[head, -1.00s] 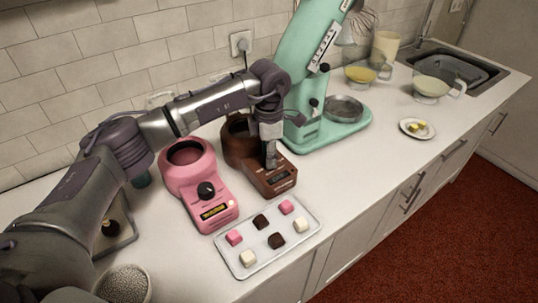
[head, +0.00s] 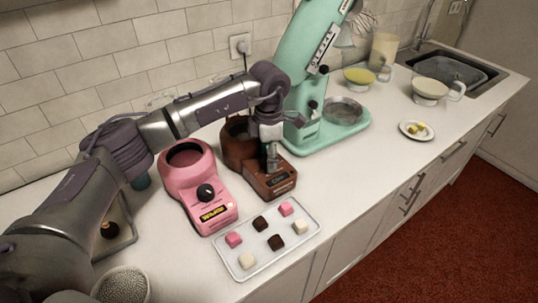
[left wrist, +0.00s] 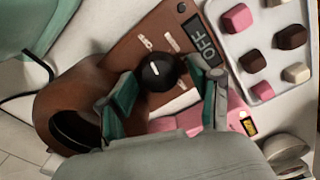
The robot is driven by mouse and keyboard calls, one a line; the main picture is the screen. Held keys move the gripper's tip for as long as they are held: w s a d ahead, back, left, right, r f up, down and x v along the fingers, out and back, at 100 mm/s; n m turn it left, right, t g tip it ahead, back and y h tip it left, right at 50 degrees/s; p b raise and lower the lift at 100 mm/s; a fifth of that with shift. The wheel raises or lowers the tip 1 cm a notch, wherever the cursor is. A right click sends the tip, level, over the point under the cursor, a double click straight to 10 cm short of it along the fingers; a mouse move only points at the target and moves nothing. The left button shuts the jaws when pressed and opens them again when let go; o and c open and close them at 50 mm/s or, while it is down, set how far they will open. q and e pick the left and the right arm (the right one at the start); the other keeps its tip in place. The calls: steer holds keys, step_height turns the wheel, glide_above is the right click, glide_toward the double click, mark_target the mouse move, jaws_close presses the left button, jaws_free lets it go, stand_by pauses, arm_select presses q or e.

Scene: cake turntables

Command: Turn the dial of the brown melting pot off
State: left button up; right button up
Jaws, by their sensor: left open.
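The brown melting pot (head: 236,150) stands on the counter, with its round bowl at the back and its control box in front. In the left wrist view the pot (left wrist: 75,95) shows a black dial (left wrist: 158,73) with a white mark, and a dark display (left wrist: 201,41) reading OFF. My left gripper (head: 271,162) is over the control box, pointing down, and hides the dial in the head view. In the left wrist view its fingers (left wrist: 170,84) are open, one on either side of the dial; I cannot tell whether they touch it. My right gripper is out of view.
A pink melting pot (head: 187,166) with a lit yellow display stands just left. A tray (head: 238,271) of pink, brown and white pieces lies in front. The green stand mixer (head: 310,135) is close behind on the right. Counter space further right is clear up to a small plate (head: 417,135).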

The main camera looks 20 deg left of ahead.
arm_select(q)
steer(key=shift+r, duration=4)
steer(key=shift+r, duration=0.1)
